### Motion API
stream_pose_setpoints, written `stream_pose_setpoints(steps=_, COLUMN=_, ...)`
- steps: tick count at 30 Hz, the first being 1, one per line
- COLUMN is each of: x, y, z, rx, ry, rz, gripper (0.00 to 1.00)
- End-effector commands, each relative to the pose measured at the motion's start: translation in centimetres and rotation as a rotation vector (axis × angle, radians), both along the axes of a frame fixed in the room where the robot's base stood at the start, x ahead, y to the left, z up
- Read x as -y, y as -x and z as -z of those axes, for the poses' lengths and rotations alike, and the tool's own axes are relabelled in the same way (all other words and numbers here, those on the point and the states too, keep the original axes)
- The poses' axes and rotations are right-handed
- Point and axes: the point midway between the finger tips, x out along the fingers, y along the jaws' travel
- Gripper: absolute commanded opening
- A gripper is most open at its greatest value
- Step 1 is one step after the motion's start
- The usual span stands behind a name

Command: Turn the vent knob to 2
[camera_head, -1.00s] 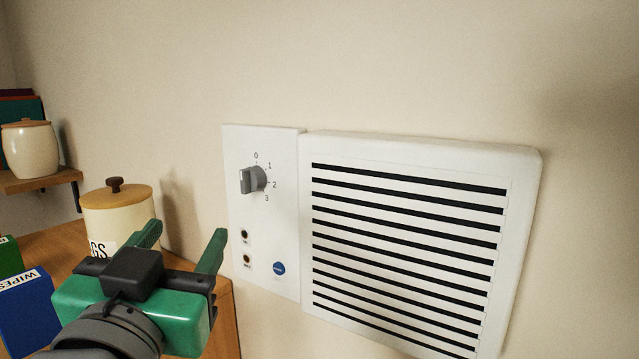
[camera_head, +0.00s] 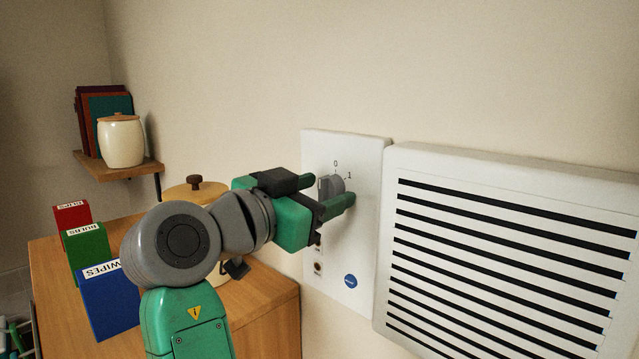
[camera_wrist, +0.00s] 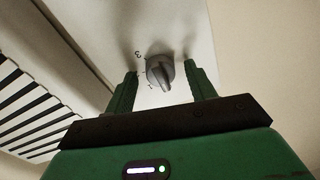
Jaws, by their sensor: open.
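The grey vent knob (camera_head: 332,187) sits on the white control panel (camera_head: 350,255), left of the slatted vent. The marks 0 and 1 show above and right of it; my gripper hides the lower marks in the head view. My gripper (camera_head: 331,191) is in front of the knob with its green fingers open. In the wrist view the knob (camera_wrist: 160,72) lies between the two fingertips (camera_wrist: 161,68), with a gap on each side. A 3 shows beside it there; the other marks are too small to read surely.
The vent grille (camera_head: 510,250) is right of the panel. A wooden cabinet (camera_head: 265,315) below left carries a lidded canister (camera_head: 190,190) and red, green and blue boxes (camera_head: 108,298). A wall shelf (camera_head: 88,168) holds a cream jar (camera_head: 121,142) and books. The wall above is clear.

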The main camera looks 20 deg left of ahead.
Motion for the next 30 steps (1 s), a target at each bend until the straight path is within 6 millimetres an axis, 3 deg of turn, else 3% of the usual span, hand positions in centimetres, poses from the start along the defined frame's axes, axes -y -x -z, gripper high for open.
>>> stream_pose_setpoints(steps=7, x=0.02, y=-0.08, z=0.05, rx=0.0, ry=0.0, rz=-0.001, gripper=0.53)
stream_pose_setpoints(steps=14, x=0.01, y=-0.06, z=0.04, rx=0.0, ry=0.0, rz=-0.001, gripper=0.1)
stream_pose_setpoints(steps=23, x=-0.03, y=-0.03, z=0.18, rx=0.017, ry=-0.04, rz=-0.001, gripper=0.1)
stream_pose_setpoints(steps=30, x=-0.1, y=0.0, z=0.41, rx=0.075, ry=-0.183, rz=-0.002, gripper=0.1)
